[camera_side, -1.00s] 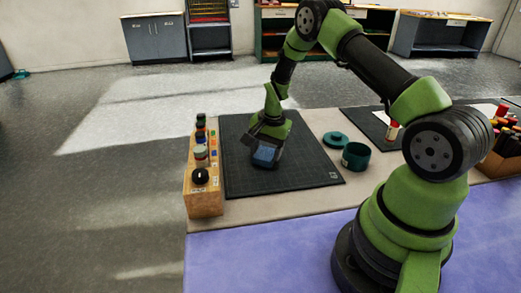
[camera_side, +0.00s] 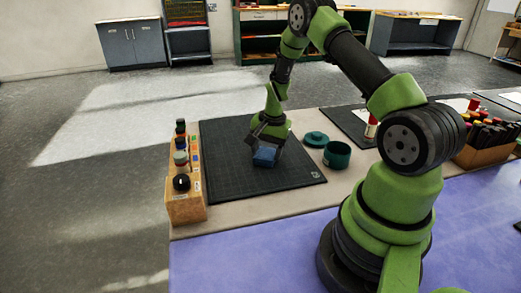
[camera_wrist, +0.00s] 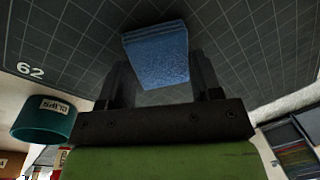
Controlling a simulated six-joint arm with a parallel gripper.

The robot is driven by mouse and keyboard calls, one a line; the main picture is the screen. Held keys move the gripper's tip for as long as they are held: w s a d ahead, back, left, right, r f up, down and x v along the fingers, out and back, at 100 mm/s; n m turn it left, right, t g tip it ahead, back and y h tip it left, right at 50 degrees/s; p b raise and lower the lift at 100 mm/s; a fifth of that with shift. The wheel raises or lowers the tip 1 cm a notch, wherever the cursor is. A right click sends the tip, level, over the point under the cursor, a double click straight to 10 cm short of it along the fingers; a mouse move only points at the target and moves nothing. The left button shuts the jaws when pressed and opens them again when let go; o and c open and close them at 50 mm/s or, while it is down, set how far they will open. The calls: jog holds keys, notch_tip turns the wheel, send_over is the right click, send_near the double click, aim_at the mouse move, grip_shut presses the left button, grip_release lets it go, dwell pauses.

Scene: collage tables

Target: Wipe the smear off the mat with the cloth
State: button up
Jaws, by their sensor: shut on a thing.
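The blue cloth (camera_side: 264,158) is a folded, block-like pad at the middle of the dark gridded mat (camera_side: 235,180). My gripper (camera_side: 266,146) is shut on the cloth from above and holds it low at the mat; I cannot tell if it touches. In the wrist view the cloth (camera_wrist: 157,58) sits between the two fingers. A pale patch (camera_wrist: 165,96) shows just below the cloth there, and I cannot tell if it is the smear. No clear smear shows in the side view; the cloth and gripper hide part of the mat.
A wooden rack (camera_side: 186,205) with several small bottles stands along the mat's left edge. A green open pot (camera_side: 337,155) and its lid (camera_side: 315,139) are right of the mat. A second dark mat with a red-capped tube (camera_side: 371,128) lies farther right. The mat's front is clear.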

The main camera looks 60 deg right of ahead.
jog(key=shift+r, duration=2.5)
